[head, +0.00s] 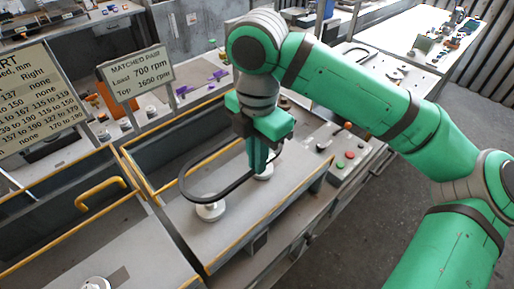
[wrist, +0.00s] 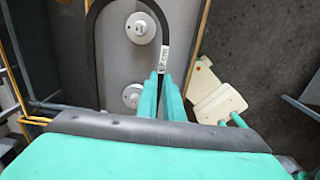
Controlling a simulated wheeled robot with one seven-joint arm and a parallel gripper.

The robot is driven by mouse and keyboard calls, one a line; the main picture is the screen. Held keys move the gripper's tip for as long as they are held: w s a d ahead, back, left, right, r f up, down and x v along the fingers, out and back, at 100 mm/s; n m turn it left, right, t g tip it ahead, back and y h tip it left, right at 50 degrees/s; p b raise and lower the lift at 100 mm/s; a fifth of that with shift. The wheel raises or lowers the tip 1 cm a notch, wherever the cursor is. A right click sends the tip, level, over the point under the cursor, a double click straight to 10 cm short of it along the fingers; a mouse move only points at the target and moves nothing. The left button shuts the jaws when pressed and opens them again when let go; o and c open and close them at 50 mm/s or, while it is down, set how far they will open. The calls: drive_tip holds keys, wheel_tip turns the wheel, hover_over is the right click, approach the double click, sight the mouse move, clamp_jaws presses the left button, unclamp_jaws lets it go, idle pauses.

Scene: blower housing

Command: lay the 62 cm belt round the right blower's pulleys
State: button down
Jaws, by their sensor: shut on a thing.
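My gripper (head: 257,170) is shut on the black belt (head: 186,172) above the right blower's tray (head: 240,210). The belt hangs out as a long loop toward the left front. A white tag (wrist: 164,55) is on its right strand near my fingers (wrist: 160,95) in the wrist view. The near white pulley (head: 210,211) shows just under the belt's outer bend; the far pulley (head: 265,172) is partly hidden behind my fingers. In the wrist view both the upper pulley (wrist: 140,28) and lower pulley (wrist: 132,95) appear between the strands. I cannot tell the belt's height above them.
Yellow-edged walls (head: 150,187) border the tray. The left blower (head: 110,235) has a yellow handle (head: 100,190) and a pulley (head: 95,283). A button panel (head: 345,155) stands at the right.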

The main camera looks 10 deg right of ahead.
drive_tip(key=f, duration=0.6)
drive_tip(key=shift+s, duration=0.2)
drive_tip(key=shift+f, duration=1.4)
drive_tip(key=shift+w+f, duration=0.1)
drive_tip(key=shift+f, duration=0.15)
drive_tip(key=shift+d, duration=0.1)
drive_tip(key=shift+f, duration=0.25)
drive_tip(key=shift+f, duration=0.25)
